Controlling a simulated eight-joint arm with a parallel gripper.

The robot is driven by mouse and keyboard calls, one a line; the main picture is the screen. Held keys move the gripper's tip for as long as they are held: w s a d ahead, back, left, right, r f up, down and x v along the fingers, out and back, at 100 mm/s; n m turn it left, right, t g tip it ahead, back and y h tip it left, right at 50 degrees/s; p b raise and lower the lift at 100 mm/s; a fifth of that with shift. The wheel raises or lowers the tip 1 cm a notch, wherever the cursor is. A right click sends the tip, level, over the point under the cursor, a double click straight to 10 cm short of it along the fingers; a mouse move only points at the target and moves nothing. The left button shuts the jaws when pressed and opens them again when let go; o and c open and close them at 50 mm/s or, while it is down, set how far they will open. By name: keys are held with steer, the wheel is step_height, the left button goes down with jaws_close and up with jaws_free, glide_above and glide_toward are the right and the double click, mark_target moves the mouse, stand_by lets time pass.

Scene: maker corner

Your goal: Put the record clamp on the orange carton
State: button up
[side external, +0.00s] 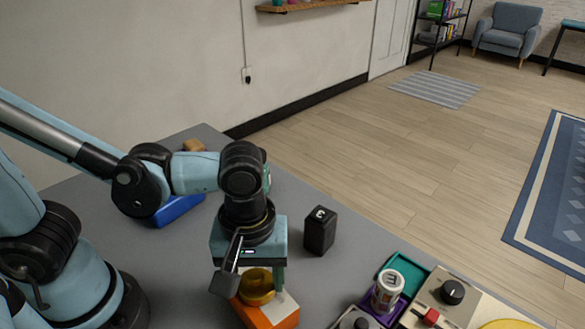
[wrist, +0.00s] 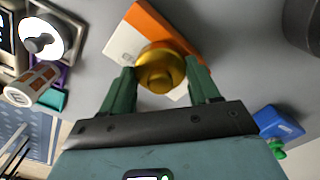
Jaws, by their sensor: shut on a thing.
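The record clamp (side external: 257,288) is a round, stepped, gold-coloured piece. My gripper (side external: 253,279) points down and is shut on it, with one finger on each side. The wrist view shows the clamp (wrist: 158,68) between the two green fingers of my gripper (wrist: 162,78). The orange carton (side external: 282,315), with a white area on its top, is directly below the clamp. It also shows behind the clamp in the wrist view (wrist: 150,17). I cannot tell whether the clamp touches the carton's top. The clamp hides part of the carton.
A black box (side external: 319,232) stands right of my gripper. A white can (side external: 387,290), a teal tray (side external: 405,271) and a device with a black knob (side external: 452,292) are at the lower right. A blue object (side external: 178,210) lies behind my arm. Bare grey table (side external: 345,275) lies between.

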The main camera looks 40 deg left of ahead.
mark_target(255, 274)
steer(key=shift+f, duration=0.1)
steer(key=o, duration=1.3)
steer(key=shift+o, duration=0.2)
step_height(255, 274, up, 12)
steer(key=w+a+f+m+t, duration=0.2)
steer(key=w+a+m+t, duration=0.1)
steer(key=a, duration=0.5)
steer(key=w+a+f+m+t, duration=0.2)
steer(key=w+a+m+t, duration=0.2)
steer(key=a, duration=0.4)
steer(key=shift+w+f+m, duration=0.3)
steer(key=shift+w+m, duration=0.2)
steer(key=shift+m, duration=0.5)
